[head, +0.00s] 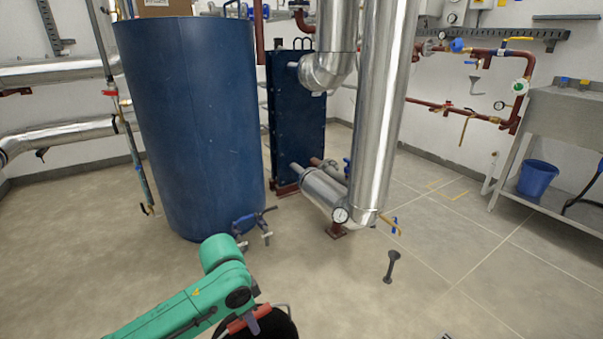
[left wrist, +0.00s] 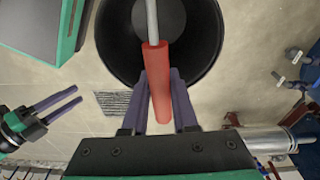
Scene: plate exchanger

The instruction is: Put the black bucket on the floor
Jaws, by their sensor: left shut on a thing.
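The black bucket (head: 278,326) is at the bottom edge of the head view, mostly cut off. In the left wrist view its round opening and dark inside (left wrist: 205,45) show, with a metal bail and red handle grip (left wrist: 156,62) across it. My left gripper (left wrist: 160,75) is shut on the red grip, one purple finger on each side. It also shows in the head view (head: 250,318) above the bucket. The bucket's underside is hidden, so I cannot tell whether it touches the floor. My right gripper (left wrist: 78,94) is empty, with its fingers apart, left of the bucket in the left wrist view.
Bare floor (head: 330,290) lies beyond the bucket. A large blue tank (head: 190,130) with a low valve stands ahead left, and silver pipes (head: 385,110) rise at centre. A small dark floor fitting (head: 391,266) sticks up at right. A blue bucket (head: 536,178) sits on the metal bench's lower shelf.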

